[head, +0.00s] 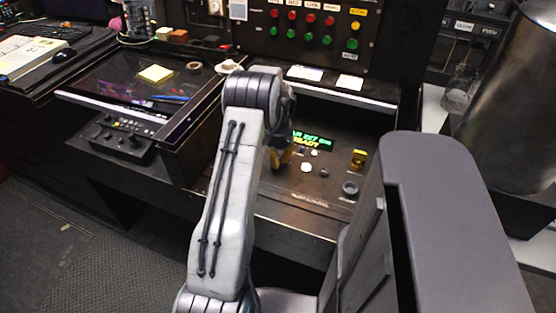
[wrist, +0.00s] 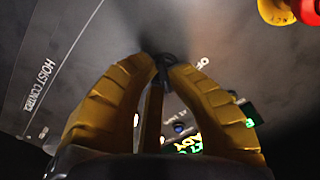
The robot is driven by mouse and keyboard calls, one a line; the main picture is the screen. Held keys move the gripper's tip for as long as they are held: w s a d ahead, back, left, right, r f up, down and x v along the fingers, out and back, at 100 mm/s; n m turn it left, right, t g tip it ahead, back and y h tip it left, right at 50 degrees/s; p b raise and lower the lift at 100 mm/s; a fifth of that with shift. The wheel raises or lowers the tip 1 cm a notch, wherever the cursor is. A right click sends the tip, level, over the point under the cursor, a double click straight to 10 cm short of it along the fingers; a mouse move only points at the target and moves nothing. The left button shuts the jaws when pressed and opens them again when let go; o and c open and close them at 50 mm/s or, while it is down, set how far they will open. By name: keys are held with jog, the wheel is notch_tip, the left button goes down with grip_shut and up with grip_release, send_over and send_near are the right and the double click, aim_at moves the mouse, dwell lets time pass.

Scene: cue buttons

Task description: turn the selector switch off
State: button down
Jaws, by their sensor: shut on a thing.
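Between the fingertips is a small dark knob, the selector switch (wrist: 164,62), mostly covered by the fingers. A partly hidden label starting "OF" is printed just right of it. Which way the knob points cannot be told. In the head view my gripper (head: 281,157) shows as a bit of yellow behind my arm, at the left of the control panel (head: 330,190). The switch is hidden there.
A lit green display (head: 312,140) sits close to my gripper. A yellow control (head: 358,158) and a dark round knob (head: 350,188) are to its right. A red and yellow control (wrist: 288,10) shows in the wrist view's top right. An upright panel of coloured buttons (head: 312,30) stands behind.

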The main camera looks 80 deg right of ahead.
jog(key=n, duration=0.7)
jog(key=shift+d, duration=0.1)
jog(key=n, duration=0.4)
jog(key=shift+d+f+n, duration=0.1)
jog(key=shift+n, duration=1.7)
jog(key=c, duration=1.2)
grip_release()
notch_tip(320, 180, up, 12)
